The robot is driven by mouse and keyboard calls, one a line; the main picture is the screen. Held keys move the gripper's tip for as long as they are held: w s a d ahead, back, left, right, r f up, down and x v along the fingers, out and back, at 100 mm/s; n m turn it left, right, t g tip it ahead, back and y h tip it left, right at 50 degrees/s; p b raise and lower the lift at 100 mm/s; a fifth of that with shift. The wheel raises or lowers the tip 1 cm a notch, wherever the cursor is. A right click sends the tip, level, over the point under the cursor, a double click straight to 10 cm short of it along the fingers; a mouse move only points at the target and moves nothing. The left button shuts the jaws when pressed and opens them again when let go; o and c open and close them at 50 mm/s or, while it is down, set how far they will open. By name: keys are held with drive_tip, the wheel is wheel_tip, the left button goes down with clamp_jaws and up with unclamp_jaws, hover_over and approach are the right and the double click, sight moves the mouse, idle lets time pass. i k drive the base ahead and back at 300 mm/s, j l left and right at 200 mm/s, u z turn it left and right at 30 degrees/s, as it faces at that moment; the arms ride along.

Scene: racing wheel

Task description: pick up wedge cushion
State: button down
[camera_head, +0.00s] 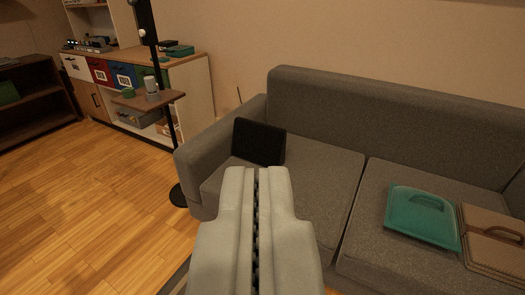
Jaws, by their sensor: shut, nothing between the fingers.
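My gripper (257,172) is in the lower middle of the view, its two pale grey fingers shut together with nothing between them. It points toward the grey sofa (390,110). A flat teal piece with a handle (418,218) lies on the right seat. A brown piece with a handle (492,262) lies to its right, cut off by the picture edge. A dark, cushion-like block (258,142) leans upright at the sofa's left arm. I cannot tell for sure which of these is the wedge cushion. My gripper appears apart from all three.
A floor stand with a small shelf (150,99) holding a cup stands left of the sofa. Behind it is a cabinet with coloured drawers (122,75). A dark shelf (35,105) is at the far left. The wooden floor (95,200) is clear at left.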

sight(261, 143)
drive_tip(key=i+j+z, duration=0.25)
drive_tip(key=i+j, duration=0.75)
drive_tip(key=i, duration=0.2)
drive_tip(key=i+j+z, duration=0.2)
drive_tip(key=i+j, duration=0.9)
drive_tip(key=j, duration=0.15)
